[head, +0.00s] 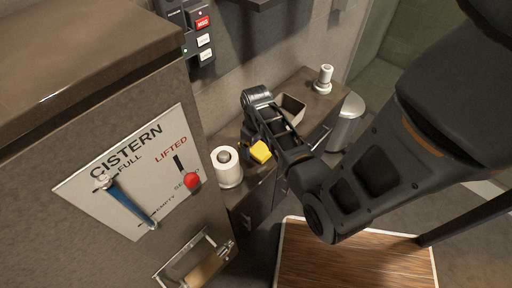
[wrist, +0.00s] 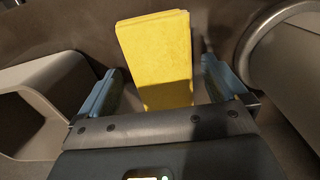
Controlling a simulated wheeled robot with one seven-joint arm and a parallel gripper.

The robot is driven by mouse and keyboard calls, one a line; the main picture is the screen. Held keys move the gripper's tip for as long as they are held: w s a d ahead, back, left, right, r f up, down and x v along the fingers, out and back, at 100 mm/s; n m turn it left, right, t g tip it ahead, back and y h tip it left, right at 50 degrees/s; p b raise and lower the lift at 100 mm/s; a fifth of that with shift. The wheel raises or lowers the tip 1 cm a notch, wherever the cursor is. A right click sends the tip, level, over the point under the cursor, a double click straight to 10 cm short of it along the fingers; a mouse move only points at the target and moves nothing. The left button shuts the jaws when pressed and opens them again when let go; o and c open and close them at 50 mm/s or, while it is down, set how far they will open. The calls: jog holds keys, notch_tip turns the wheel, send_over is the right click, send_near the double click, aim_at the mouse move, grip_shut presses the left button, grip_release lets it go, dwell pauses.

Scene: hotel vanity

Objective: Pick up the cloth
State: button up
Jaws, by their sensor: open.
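The cloth (head: 260,151) is a folded yellow block on the low counter, beside my arm's end in the head view. In the wrist view the cloth (wrist: 156,50) stands out bright yellow, and its near end lies between my gripper's blue fingers. My gripper (wrist: 163,82) is open, with one finger on each side of the cloth. Gaps show beside the cloth, wider on the left. In the head view the fingers are mostly hidden by my arm.
A white paper roll (head: 229,170) stands close to the cloth. An open box (head: 291,108) sits behind my wrist. A small white dispenser (head: 324,80) is farther back, and a metal bin (head: 347,122) stands right. The cistern panel (head: 135,170) rises at left.

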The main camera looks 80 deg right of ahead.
aim_at(256, 146)
jog(key=shift+c, duration=0.2)
jog(key=c, duration=1.1)
jog(key=shift+r, duration=0.1)
notch_tip(256, 146, up, 10)
jog(key=shift+f, duration=0.1)
jog(key=o, duration=0.5)
jog(key=c, duration=0.4)
jog(key=shift+w+a, duration=0.1)
